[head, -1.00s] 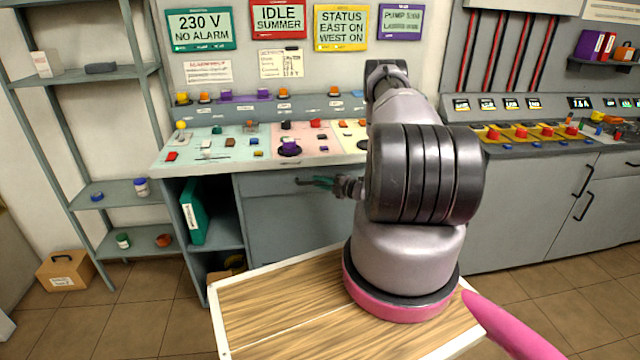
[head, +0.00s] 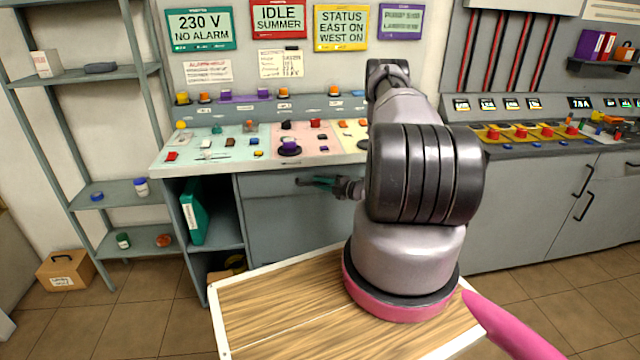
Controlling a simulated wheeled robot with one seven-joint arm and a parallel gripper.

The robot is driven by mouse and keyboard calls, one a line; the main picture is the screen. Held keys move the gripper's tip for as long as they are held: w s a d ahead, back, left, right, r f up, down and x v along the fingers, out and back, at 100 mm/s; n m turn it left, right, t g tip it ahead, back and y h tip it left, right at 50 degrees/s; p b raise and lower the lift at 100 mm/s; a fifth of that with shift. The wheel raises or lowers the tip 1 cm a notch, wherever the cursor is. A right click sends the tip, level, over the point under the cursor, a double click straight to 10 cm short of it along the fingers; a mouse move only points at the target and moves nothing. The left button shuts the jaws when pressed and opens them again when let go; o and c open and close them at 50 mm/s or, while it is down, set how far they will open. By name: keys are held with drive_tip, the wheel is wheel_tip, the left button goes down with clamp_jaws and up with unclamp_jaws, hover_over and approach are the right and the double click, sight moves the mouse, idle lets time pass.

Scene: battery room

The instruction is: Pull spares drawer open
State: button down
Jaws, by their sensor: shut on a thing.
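The spares drawer (head: 270,187) is the grey drawer front under the control desk, left of my arm. Its front looks flush or nearly flush with the desk; I cannot tell whether there is a small gap. My gripper (head: 308,182) is at the upper part of the drawer front, reaching in from the right, and is shut on the drawer handle. The fingers cover most of the handle. My arm hides the right part of the drawer and desk.
The control desk (head: 225,170) with buttons overhangs the drawer. A green binder (head: 193,211) stands in the open cubby to the left. A grey shelf rack (head: 112,192) and a cardboard box (head: 66,270) are further left. Cabinets (head: 600,200) stand at the right.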

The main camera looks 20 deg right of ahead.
drive_tip(key=s+a, duration=0.2)
drive_tip(key=s, duration=0.7)
drive_tip(key=s+a, duration=0.3)
drive_tip(key=s, duration=0.7)
drive_tip(key=shift+a, duration=0.2)
drive_tip(key=shift+s, duration=0.1)
drive_tip(key=c, duration=0.8)
unclamp_jaws()
drive_tip(key=v, duration=1)
drive_tip(key=shift+s, duration=0.35)
drive_tip(key=shift+d+r, duration=0.1)
drive_tip(key=shift+d, duration=0.05)
